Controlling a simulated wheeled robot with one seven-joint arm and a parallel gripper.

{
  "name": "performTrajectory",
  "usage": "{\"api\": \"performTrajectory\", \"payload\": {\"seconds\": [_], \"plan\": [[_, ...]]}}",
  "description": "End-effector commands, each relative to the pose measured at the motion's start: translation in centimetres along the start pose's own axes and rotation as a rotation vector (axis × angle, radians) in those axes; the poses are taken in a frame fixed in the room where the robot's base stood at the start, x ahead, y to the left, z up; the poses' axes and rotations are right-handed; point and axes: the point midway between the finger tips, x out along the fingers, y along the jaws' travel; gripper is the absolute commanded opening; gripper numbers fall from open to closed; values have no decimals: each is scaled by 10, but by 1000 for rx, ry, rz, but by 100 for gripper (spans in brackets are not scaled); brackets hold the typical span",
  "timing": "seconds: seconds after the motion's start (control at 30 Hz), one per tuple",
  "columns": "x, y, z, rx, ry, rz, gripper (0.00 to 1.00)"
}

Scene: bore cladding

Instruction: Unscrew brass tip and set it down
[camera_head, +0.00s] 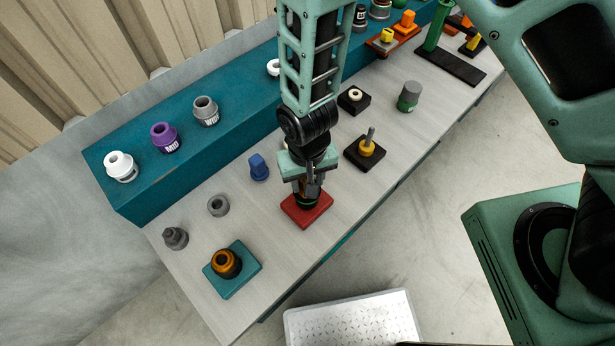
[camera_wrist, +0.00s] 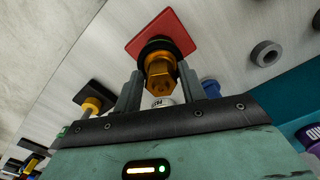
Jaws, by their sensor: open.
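The brass tip (camera_wrist: 160,69) is a gold, six-sided piece in the wrist view. It sits in a black ring on a red square plate (camera_wrist: 170,26). My gripper (camera_wrist: 159,86) is open, with one finger on each side of the brass tip; I cannot tell whether either touches it. A white lettered part shows at the near end of the tip, partly hidden by my gripper's body. In the head view my gripper (camera_head: 307,190) points down over the red plate (camera_head: 304,218) and hides most of the brass tip.
An amber collar (camera_head: 227,263) stands on a teal pad, left of my gripper. A grey ring (camera_head: 218,205), a blue piece (camera_head: 259,168) and a yellow collar (camera_head: 367,147) on a black pad are nearby. A teal ledge (camera_head: 140,204) runs along the back. Bare bench lies between them.

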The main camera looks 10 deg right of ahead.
Motion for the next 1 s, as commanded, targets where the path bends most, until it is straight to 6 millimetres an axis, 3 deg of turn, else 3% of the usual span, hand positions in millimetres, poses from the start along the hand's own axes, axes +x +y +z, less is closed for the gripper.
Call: {"api": "performTrajectory", "payload": {"seconds": [0.2,0.4,1.0], "plan": [[-1,0,0,143,-1,0,41],[0,0,0,155,0,0,41],[0,-1,0,452,0,0,41]]}}
